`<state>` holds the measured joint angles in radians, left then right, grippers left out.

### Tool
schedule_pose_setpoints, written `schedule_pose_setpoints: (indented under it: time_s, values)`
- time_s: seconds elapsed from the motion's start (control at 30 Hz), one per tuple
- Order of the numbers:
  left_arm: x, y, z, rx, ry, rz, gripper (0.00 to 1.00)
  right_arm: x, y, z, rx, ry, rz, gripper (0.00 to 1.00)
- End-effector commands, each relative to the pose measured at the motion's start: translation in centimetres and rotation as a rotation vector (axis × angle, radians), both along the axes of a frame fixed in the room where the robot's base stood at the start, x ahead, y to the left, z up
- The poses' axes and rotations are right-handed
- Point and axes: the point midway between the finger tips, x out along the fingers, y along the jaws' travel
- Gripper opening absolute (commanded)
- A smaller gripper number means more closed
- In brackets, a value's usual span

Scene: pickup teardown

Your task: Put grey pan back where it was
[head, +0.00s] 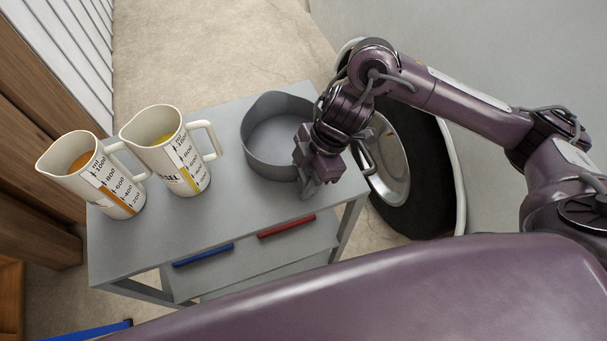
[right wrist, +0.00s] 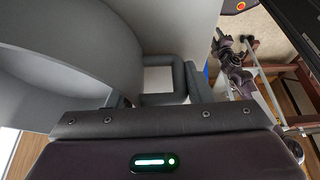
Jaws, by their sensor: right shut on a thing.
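The grey pan (head: 258,158) is round, empty and upright at the right part of the grey cart top (head: 225,228). I cannot tell whether its base touches the top. My right gripper (head: 312,188) reaches down at the pan's right side and is shut on the pan there; the wrist hides the exact grip. In the right wrist view the pan's curved wall (right wrist: 65,65) fills the left side, close to the gripper. My left gripper does not show in the head view.
Two white measuring jugs, one with orange contents (head: 85,180) and one with yellow (head: 165,150), stand left of the pan. A blue bar (head: 203,255) and a red bar (head: 286,226) lie below the cart's front edge. A vehicle wheel (head: 410,165) stands right of the cart.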

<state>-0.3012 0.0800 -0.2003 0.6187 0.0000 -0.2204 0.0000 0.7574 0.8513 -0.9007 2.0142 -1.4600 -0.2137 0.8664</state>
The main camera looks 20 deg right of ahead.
Motion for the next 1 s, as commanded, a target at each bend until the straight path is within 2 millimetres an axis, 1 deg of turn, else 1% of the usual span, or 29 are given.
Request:
schedule_pose_setpoints:
  time_s: [0.17,0.2,0.33,0.37,0.6,0.73,0.87,1.0]
  values:
    - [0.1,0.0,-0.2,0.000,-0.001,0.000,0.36,0.0,0.0,-0.3,0.001,-0.001,0.000,0.01]
    - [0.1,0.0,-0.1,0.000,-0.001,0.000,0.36,0.0,0.0,-0.3,0.000,0.001,0.000,0.49]
    - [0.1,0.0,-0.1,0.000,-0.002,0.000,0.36,0.0,0.0,-0.3,0.000,0.001,0.000,0.66]
    - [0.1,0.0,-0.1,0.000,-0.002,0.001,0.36,0.0,0.0,-0.3,0.000,0.001,0.000,0.68]
    - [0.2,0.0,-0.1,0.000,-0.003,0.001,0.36,0.0,0.0,-0.2,0.000,0.001,0.000,0.68]
    - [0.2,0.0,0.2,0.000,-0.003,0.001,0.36,0.1,-0.2,0.5,-0.001,-0.002,0.000,0.68]
    - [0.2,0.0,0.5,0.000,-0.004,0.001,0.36,0.2,-1.0,2.4,-0.003,-0.006,0.000,0.68]
    - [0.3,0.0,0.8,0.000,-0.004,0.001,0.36,0.3,-2.2,5.3,-0.004,-0.008,-0.001,0.68]
